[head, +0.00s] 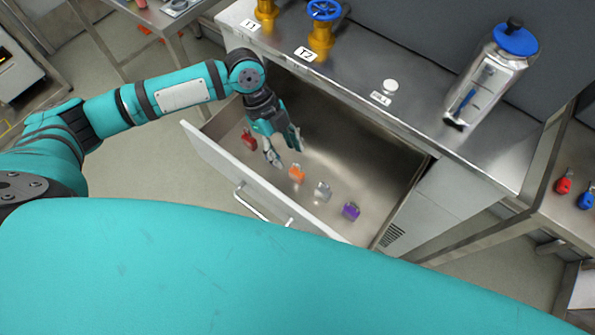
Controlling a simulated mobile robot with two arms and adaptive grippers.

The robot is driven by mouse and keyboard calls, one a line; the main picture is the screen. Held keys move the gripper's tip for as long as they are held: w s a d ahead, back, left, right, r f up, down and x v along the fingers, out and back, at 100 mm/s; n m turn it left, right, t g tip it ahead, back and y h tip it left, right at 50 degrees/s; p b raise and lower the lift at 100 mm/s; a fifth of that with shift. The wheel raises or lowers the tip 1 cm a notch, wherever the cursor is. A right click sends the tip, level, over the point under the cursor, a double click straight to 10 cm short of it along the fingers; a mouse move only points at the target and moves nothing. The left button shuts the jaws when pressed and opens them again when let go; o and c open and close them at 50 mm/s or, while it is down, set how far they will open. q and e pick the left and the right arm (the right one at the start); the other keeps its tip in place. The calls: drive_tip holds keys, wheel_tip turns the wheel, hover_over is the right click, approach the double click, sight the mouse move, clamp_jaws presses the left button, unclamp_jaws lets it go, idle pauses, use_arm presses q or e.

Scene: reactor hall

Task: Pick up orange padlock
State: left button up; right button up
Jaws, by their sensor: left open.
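The orange padlock (297,173) sits in the open metal drawer (345,150), in a row with other padlocks. My left gripper (285,155) reaches down into the drawer from the upper left. Its fingers are spread and empty, just above and to the left of the orange padlock. I cannot tell whether a fingertip touches it. My right gripper is not in view.
A red padlock (249,139) lies left of the orange one; a grey padlock (322,191) and a purple padlock (351,211) lie to its right. The drawer's front wall (225,172) and the counter edge (375,110) bound the space. A metal canister (490,80) stands on the counter.

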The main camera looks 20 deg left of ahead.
sight(294, 168)
use_arm(q)
drive_tip(key=x, duration=0.3)
drive_tip(key=shift+f, duration=0.1)
drive_tip(key=shift+d+f, duration=0.15)
drive_tip(key=p+x, duration=0.1)
drive_tip(key=x, duration=0.3)
drive_tip(key=shift+d+f, duration=0.15)
drive_tip(key=shift+d, duration=0.05)
drive_tip(key=shift+d+f, duration=0.1)
drive_tip(key=shift+f, duration=0.2)
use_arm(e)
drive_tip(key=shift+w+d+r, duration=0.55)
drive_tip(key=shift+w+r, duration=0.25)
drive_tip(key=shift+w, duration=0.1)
use_arm(q)
drive_tip(key=shift+c, duration=0.4)
clamp_jaws()
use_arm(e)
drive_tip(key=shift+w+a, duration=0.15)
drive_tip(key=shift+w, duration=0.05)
